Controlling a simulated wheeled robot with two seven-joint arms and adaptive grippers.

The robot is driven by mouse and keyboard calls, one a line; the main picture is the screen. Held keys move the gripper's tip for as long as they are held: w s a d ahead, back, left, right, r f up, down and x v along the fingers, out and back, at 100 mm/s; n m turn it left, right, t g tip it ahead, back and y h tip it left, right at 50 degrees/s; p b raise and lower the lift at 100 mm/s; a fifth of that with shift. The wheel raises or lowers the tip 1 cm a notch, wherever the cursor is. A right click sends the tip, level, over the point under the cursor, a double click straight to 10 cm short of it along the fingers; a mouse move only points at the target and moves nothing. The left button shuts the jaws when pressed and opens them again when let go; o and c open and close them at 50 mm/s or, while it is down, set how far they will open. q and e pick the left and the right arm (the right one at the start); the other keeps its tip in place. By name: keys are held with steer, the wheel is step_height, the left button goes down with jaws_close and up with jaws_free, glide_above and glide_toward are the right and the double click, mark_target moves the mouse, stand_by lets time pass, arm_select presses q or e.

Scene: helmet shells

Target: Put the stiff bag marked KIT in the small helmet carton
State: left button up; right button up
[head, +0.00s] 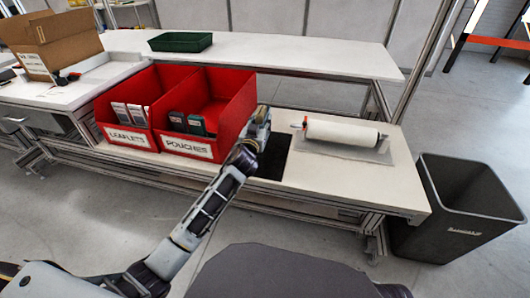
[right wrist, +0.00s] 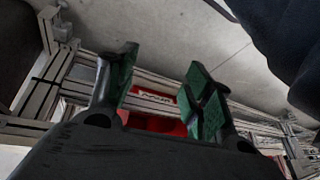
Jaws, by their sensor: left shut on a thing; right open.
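My left gripper (head: 259,122) is shut just right of the red POUCHES bin, above a black flat patch on the bench. What it holds is hidden or too small to make out, and I can read no KIT mark. A brown cardboard carton (head: 66,48) with open flaps stands at the far left; its label is too small to read, so I cannot tell whether it is the small helmet carton. My right gripper (right wrist: 160,80) shows in the right wrist view, open, with green finger pads and nothing between them.
The red LEAFLETS bin (head: 125,136) and POUCHES bin (head: 188,149) stand side by side, holding packets. A green tray (head: 180,41) sits on the back shelf. A white roll (head: 342,132) lies on the bench's right. A grey waste bin (head: 455,215) stands at the right end.

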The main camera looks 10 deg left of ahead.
arm_select(q)
steer(key=shift+f+b, duration=0.3)
steer(key=shift+f, duration=0.3)
step_height(320, 180, down, 4)
steer(key=shift+r+b, duration=0.1)
steer(key=shift+b, duration=0.8)
steer(key=shift+f, duration=0.6)
arm_select(e)
step_height(320, 180, down, 6)
steer(key=a+t+y, duration=0.1)
steer(key=shift+w+a, duration=0.3)
arm_select(q)
steer(key=shift+f+b, duration=0.45)
steer(key=shift+f, duration=0.05)
steer(key=shift+f+b, duration=0.4)
steer(key=shift+f, duration=0.4)
steer(key=shift+f+b, duration=0.3)
steer(key=shift+f, duration=0.3)
arm_select(e)
steer(key=shift+w+a+f+m+t+y, duration=0.1)
steer(key=shift+a+f+m+t+y, duration=0.1)
steer(key=shift+f, duration=0.8)
steer(key=shift+a+f+m+t+y, duration=0.1)
steer(key=shift+a+f+m+t, duration=0.1)
steer(key=shift+f, duration=0.75)
